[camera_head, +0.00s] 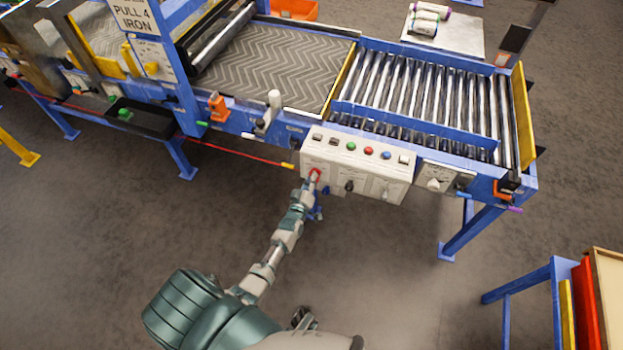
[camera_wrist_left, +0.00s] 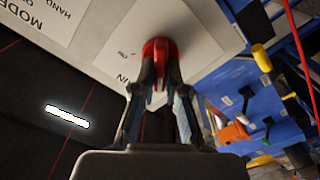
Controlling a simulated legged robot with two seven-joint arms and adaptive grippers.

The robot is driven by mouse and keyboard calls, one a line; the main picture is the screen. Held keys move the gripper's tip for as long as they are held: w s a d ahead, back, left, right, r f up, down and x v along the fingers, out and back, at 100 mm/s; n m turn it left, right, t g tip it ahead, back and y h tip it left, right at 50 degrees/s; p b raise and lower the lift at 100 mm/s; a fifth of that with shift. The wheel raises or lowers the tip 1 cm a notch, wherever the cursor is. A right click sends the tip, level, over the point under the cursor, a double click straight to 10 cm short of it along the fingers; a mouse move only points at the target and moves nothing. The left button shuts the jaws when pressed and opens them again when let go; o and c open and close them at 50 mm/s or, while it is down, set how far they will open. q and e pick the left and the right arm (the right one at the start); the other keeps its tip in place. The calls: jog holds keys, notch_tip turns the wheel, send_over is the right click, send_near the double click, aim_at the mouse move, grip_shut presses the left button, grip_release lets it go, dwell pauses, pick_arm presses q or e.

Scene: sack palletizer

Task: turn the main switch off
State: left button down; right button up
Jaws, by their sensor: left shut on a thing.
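The main switch (camera_head: 315,174) is a red knob on the front of the white control box (camera_head: 390,165), near its lower left. In the left wrist view the red switch (camera_wrist_left: 160,52) sits on the white panel, with the end of a label, "IN", beside it. My left gripper (camera_head: 312,181) is at the switch, with its fingers (camera_wrist_left: 160,72) shut on the red knob from either side. The fingers hide part of the knob, so its exact setting cannot be read. My right gripper cannot be made out in the head view.
The box also carries a black knob (camera_head: 349,186) and a row of coloured buttons (camera_head: 368,151). Behind it are the roller conveyor (camera_head: 420,90) and a patterned belt (camera_head: 275,65). A blue stand (camera_head: 530,285) is at the lower right. The floor before the box is clear.

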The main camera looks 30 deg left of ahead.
pick_arm(q)
jog(key=shift+s+d+f+n, duration=0.15)
jog(key=shift+d+f+n, duration=0.1)
jog(key=shift+f+n, duration=0.25)
jog(key=c, duration=1.2)
grip_release()
jog(key=shift+c, duration=0.2)
jog(key=shift+o, duration=0.2)
jog(key=shift+w+r, duration=0.15)
jog(key=shift+w, duration=0.1)
jog(key=v, duration=1.2)
